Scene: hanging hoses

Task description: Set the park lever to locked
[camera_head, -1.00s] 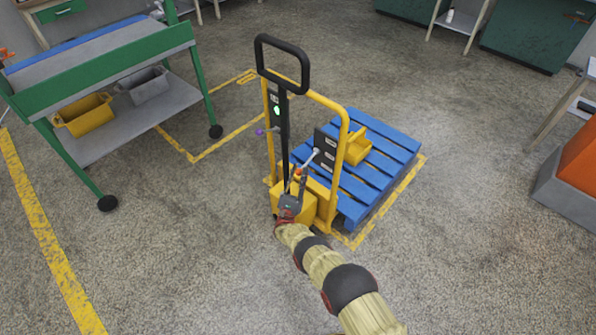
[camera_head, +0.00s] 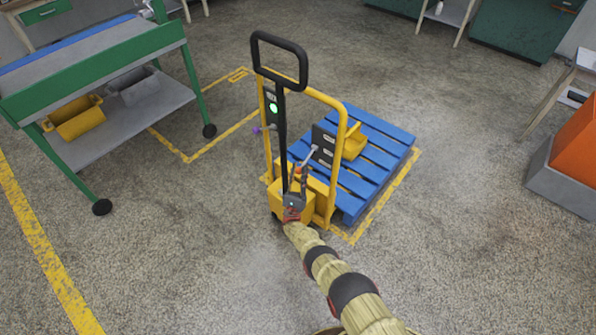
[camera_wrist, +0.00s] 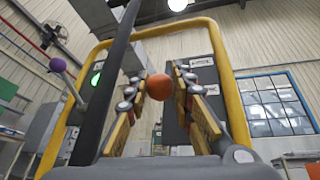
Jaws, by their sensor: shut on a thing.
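The park lever (camera_head: 308,156) is a short grey rod with an orange-red ball knob, on the yellow pallet truck (camera_head: 338,180). It runs from a dark plate (camera_head: 323,146) with several white labels down toward my gripper (camera_head: 299,174). In the wrist view the orange knob (camera_wrist: 161,85) sits between my two fingers, which are shut on it. The labelled plate (camera_wrist: 203,75) is behind the right finger. The label text is too small to read, and the rod is mostly hidden behind the knob there.
The truck's black handle (camera_head: 279,60) and yellow frame (camera_head: 340,115) rise around my gripper. A purple knob (camera_head: 257,130) sticks out at the left. A blue pallet (camera_head: 375,160) lies behind. A green cart (camera_head: 100,80) stands left. The front floor is clear.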

